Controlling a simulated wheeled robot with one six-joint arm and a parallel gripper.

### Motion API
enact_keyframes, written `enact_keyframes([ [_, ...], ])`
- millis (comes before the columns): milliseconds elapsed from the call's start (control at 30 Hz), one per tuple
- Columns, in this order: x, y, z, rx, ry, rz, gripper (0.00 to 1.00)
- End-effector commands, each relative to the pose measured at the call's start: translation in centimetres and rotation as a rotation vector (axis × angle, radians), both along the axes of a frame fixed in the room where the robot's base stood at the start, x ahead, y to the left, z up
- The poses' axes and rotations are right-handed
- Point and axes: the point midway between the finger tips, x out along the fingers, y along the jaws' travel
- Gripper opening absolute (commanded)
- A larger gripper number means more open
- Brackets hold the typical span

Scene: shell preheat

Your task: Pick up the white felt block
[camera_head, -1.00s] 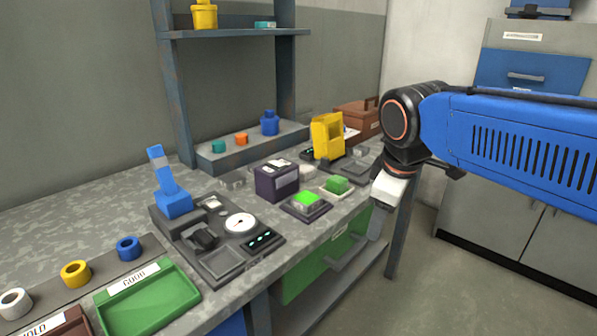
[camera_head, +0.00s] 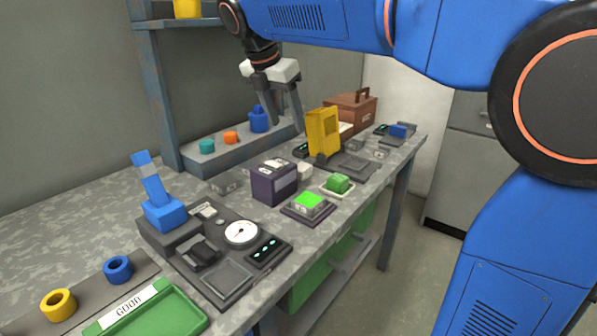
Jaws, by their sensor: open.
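A small whitish block (camera_head: 305,172) sits on the workbench (camera_head: 95,198), just right of and partly behind the dark purple box (camera_head: 274,184). It may be the white felt block; its material is too small to tell. My gripper (camera_head: 284,125) hangs above the bench, up and left of this block, with its two grey fingers pointing down. The fingers are apart, with nothing between them.
A yellow device (camera_head: 323,133) stands close right of my fingers. A shelf step with a blue bottle (camera_head: 258,119) is behind them.

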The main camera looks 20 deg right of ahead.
Motion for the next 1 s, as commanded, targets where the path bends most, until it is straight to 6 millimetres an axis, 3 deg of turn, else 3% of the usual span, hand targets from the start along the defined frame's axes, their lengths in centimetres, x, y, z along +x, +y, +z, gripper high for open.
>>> enact_keyframes([
  [600,2.2,-3.2,-9.5,0.000,0.001,-0.004,0.56],
  [1000,2.7,-3.9,-12.6,0.000,0.001,-0.003,0.56],
])
